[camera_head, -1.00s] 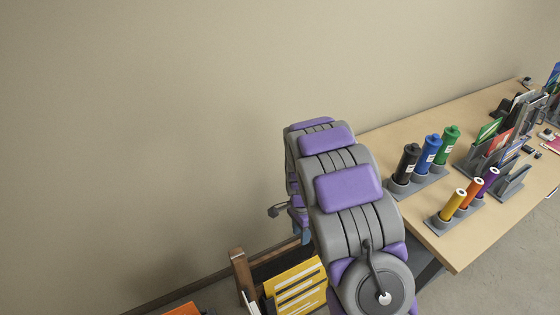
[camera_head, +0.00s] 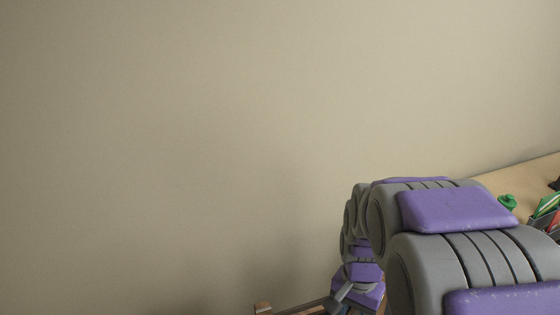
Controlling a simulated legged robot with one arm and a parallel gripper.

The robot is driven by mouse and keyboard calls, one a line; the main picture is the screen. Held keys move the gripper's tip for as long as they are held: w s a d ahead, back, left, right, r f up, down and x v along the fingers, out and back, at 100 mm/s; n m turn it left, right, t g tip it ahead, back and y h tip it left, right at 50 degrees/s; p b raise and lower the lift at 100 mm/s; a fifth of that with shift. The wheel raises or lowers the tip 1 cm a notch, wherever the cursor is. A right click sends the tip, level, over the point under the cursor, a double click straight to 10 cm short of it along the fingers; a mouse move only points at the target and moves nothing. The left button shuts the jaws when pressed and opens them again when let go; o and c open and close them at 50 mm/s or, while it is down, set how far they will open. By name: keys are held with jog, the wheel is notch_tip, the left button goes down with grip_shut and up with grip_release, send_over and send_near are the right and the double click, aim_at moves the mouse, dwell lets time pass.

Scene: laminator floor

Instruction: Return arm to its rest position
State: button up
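My grey and purple arm (camera_head: 455,235) fills the lower right of the head view. It bends away toward the wall and then down. Its far end, with my gripper (camera_head: 350,298), is at the bottom edge, low beside the wall. Only part of the gripper shows, and its fingers are too small and cut off to tell whether they are open or shut. Nothing is visibly held.
A plain beige wall (camera_head: 180,140) fills most of the view. The wooden table (camera_head: 500,183) shows at the right, mostly behind my arm, with a green bottle (camera_head: 507,202) on it. A wooden rack's top (camera_head: 263,308) shows at the bottom edge.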

jog(key=s+r+n+b, duration=0.1)
jog(key=s+r+n, duration=0.1)
jog(key=s, duration=0.6)
jog(key=s+a+r+n, duration=0.1)
jog(key=s+n, duration=0.4)
jog(key=s, duration=0.4)
jog(key=shift+s+a+r+b, duration=0.15)
jog(key=shift+a+r+b, duration=0.05)
jog(key=shift+r+b, duration=0.2)
